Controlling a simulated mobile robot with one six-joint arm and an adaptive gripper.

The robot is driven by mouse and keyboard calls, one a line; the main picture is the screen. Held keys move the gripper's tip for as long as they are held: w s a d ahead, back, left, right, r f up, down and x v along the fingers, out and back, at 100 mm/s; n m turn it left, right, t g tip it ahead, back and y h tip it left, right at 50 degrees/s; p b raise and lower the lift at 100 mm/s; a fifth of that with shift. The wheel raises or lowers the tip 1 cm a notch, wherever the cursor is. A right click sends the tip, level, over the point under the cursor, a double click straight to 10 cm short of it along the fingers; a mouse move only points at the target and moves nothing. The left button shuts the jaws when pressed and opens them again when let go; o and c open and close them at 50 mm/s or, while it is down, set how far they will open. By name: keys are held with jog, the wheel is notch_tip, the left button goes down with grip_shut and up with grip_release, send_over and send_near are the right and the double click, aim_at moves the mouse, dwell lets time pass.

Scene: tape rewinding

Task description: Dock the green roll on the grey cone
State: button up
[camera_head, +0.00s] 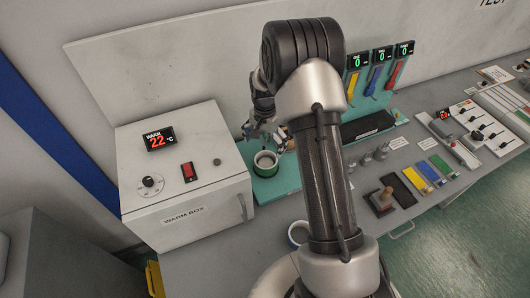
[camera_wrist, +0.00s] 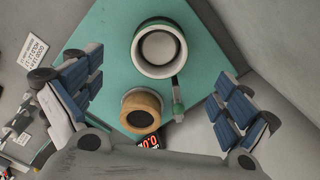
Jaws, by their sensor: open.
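The green roll (camera_wrist: 158,73) has a pale top ring and stands upright on a teal board. It also shows in the head view (camera_head: 265,171), just right of the warm box. A round grey face (camera_wrist: 158,46) fills its middle; I cannot tell whether this is the grey cone or the roll's hollow. My gripper (camera_wrist: 160,105) is open and empty, its blue-padded fingers wide apart on either side of the board. In the head view my gripper (camera_head: 260,126) hangs above and behind the roll, partly hidden by my arm.
The warm box (camera_head: 185,172) stands close on the left.

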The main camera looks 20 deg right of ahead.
jog(key=s+a+r+n+t, duration=0.1)
jog(key=s+a+r+n, duration=0.15)
jog(key=r, duration=0.55)
jog(key=s+a+r+n, duration=0.1)
jog(key=s+a+r, duration=0.1)
jog(key=s+r, duration=0.35)
jog(key=s+a+r+n+t, duration=0.1)
jog(key=s+a+r, duration=0.1)
jog(key=r, duration=0.7)
jog(key=s+a+r+n+t, duration=0.1)
jog(key=s+r+n, duration=0.1)
jog(key=s, duration=0.5)
jog(key=s+a+r+n, duration=0.2)
jog(key=s, duration=0.5)
jog(key=s+a+r+n+t, duration=0.1)
jog(key=s+r+n, duration=0.1)
jog(key=s, duration=0.5)
jog(key=shift+a+n+t, duration=0.25)
jog(key=shift+n+t, duration=0.05)
jog(key=shift+n, duration=0.05)
jog(key=shift+r, duration=0.1)
